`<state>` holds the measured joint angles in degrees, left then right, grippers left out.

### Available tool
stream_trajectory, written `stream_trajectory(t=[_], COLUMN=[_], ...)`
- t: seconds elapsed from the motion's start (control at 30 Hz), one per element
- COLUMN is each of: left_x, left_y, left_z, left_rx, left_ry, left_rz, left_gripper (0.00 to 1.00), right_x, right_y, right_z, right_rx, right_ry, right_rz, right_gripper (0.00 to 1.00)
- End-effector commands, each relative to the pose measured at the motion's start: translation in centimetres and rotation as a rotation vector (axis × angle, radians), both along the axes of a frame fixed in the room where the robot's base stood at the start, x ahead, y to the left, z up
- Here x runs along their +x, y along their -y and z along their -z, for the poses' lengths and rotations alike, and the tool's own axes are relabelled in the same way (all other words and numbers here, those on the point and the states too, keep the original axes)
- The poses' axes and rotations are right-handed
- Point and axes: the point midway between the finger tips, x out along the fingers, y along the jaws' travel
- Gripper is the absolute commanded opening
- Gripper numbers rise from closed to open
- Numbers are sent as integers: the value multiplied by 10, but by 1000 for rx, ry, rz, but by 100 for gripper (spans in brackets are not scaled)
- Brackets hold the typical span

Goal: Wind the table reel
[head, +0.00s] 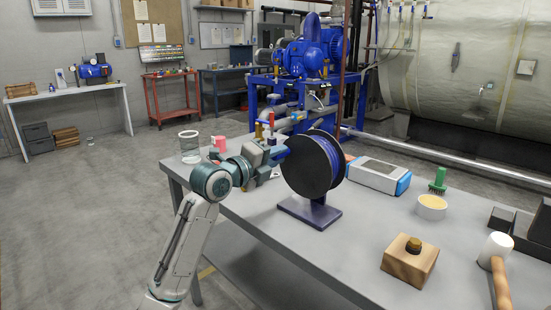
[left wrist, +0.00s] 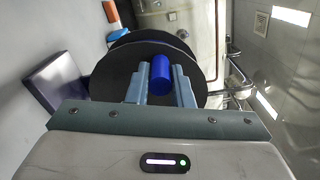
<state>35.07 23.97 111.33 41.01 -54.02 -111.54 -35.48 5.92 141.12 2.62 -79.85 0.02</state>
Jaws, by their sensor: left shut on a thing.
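The table reel (head: 316,163) stands upright on the grey table, with black flanges, blue line wound between them and a dark purple base (head: 309,213). My left gripper (head: 281,154) is at the left side of the reel. In the left wrist view its two fingers (left wrist: 161,84) are closed around a blue cylindrical handle (left wrist: 161,72), in front of the black flange (left wrist: 108,70). The reel's base (left wrist: 55,82) also shows there at the left. My right gripper is not in either view.
The table's front middle is bare.

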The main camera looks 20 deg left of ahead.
Motion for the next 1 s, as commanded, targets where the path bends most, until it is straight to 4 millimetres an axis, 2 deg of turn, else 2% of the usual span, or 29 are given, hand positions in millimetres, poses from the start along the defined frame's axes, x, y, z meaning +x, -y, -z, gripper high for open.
stream_trajectory(t=[0.47, 0.5, 0.6, 1.0], left_x=[0, 0, 0, -6], left_y=[1, 1, 1, -3], left_z=[-1, -1, -1, 0], left_rx=[13, 13, 13, 15], left_ry=[5, 4, 4, 5], left_rz=[1, 1, 1, -1], left_gripper=[0, 24, 41, 41], right_x=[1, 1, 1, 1], right_y=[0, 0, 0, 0], right_z=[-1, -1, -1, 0], right_rx=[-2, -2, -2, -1], right_ry=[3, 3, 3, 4], right_rz=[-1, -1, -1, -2], right_gripper=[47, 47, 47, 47])
